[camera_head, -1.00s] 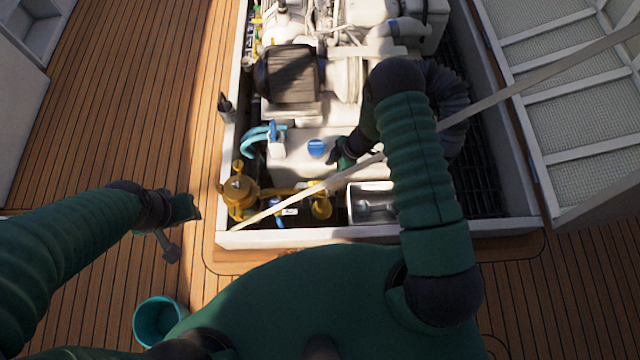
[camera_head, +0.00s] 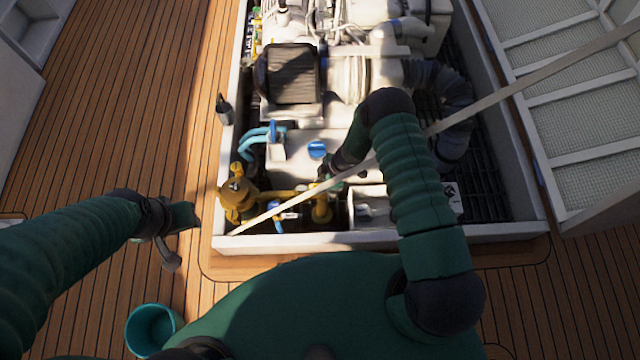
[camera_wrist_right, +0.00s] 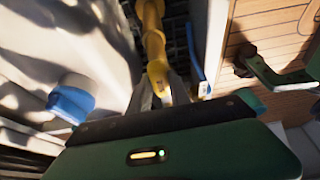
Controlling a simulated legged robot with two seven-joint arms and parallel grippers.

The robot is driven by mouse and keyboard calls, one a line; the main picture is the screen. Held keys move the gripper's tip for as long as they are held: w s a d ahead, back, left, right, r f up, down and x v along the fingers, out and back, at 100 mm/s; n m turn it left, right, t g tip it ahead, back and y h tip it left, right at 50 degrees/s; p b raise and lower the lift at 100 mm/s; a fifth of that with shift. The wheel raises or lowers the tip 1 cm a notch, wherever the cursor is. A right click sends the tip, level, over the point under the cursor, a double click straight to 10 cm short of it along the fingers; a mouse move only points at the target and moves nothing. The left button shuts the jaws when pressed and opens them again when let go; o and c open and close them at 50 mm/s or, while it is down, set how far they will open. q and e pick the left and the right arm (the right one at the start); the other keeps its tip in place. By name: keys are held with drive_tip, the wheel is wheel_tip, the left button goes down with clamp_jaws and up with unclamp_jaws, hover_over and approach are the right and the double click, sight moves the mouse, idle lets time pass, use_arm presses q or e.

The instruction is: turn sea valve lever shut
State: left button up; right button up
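A small blue handle (camera_head: 278,224) with a white tag (camera_head: 287,214) sits beside the yellow pipework (camera_head: 318,208) at the front left of the engine bay; I take it to be the sea valve lever. In the right wrist view a blue strip (camera_wrist_right: 199,62) shows beyond the gripper, beside a yellow pipe (camera_wrist_right: 157,65). My right gripper (camera_head: 326,171) is above the pipework, to the right of the handle and apart from it. Its finger opening is unclear in both views. My left gripper (camera_head: 186,216) hangs over the deck, left of the bay; its opening is unclear.
The white engine (camera_head: 340,85) fills the bay, with a blue cap (camera_head: 317,149) nearby. A pale strap or bar (camera_head: 520,85) crosses diagonally above the bay. The white bay rim (camera_head: 330,241) is in front. A teal bucket (camera_head: 150,328) stands on the deck.

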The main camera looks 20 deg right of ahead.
drive_tip(key=shift+d, duration=0.1)
clamp_jaws()
idle(0.9)
